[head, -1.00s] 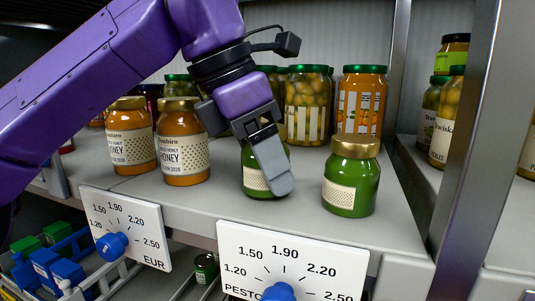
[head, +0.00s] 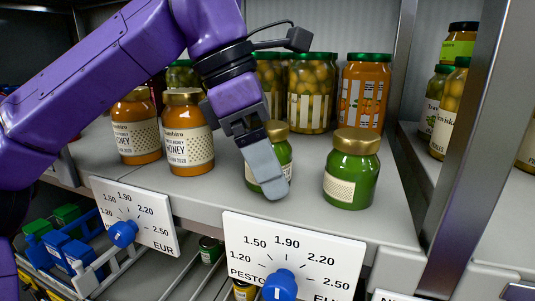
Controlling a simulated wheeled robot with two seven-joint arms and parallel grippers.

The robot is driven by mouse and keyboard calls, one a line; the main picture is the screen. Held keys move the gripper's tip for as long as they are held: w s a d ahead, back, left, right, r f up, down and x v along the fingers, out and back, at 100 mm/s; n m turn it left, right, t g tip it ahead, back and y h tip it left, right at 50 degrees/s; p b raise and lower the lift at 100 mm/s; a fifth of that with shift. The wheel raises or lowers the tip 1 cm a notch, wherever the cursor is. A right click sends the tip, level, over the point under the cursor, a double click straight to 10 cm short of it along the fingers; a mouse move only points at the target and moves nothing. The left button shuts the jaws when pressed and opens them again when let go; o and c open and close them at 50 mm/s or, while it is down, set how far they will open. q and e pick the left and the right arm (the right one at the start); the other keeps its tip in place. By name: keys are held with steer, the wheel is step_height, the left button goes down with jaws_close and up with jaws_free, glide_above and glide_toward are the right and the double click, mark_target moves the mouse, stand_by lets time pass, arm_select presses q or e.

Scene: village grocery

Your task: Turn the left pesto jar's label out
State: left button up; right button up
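The left pesto jar (head: 284,152), green with a gold lid, stands upright near the shelf's front edge. My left gripper (head: 268,178) is directly in front of it and hides much of its front and left side. Parts of a pale label show low on both sides of the grey finger. I cannot tell whether the finger touches the jar, or whether the gripper is open or shut. The right pesto jar (head: 351,170) stands apart to the right, its pale dotted label towards the left of its visible front. My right gripper is not in view.
Honey jars (head: 187,134) stand left of my gripper. Tall green-lidded jars (head: 311,92) and an orange jar (head: 363,92) stand behind. A metal post (head: 466,130) rises at right. Price cards with blue knobs (head: 280,284) line the front edge. Bare shelf lies between the pesto jars.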

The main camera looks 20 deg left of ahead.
arm_select(q)
steer(key=p+v, duration=0.3)
steer(key=v, duration=0.7)
steer(key=shift+r, duration=0.3)
steer(key=shift+a, duration=0.1)
